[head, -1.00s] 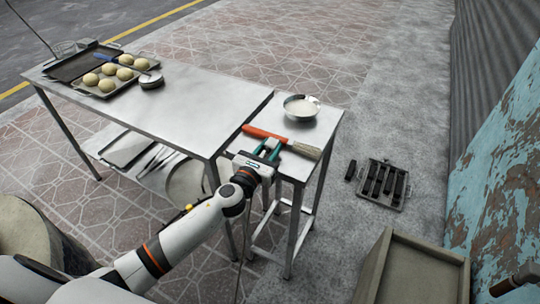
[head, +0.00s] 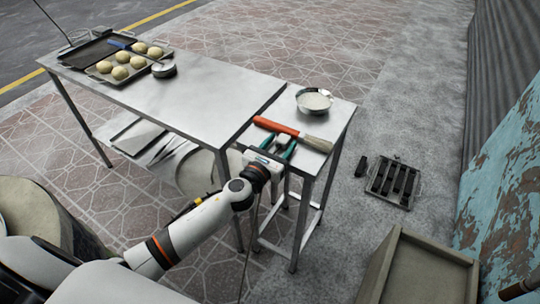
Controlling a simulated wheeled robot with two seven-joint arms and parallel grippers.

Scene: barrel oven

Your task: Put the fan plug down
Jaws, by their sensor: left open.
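My left gripper (head: 281,147) has teal fingers and is open over the front edge of the small metal side table (head: 318,160). A small pale piece (head: 282,140) shows between its fingertips, at the table top; it looks like the fan plug, but it is too small to be sure. A thin dark cable (head: 246,250) hangs from near the gripper toward the ground. The gripper's body hides part of the table edge and of the cable's upper end. My right gripper is not in view.
A red-handled brush (head: 290,132) lies just behind the fingers, and a metal bowl of white stuff (head: 314,101) stands behind it. The long table (head: 205,95) holds a tray of dough balls (head: 124,68). A grate (head: 394,181) lies on the ground at right.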

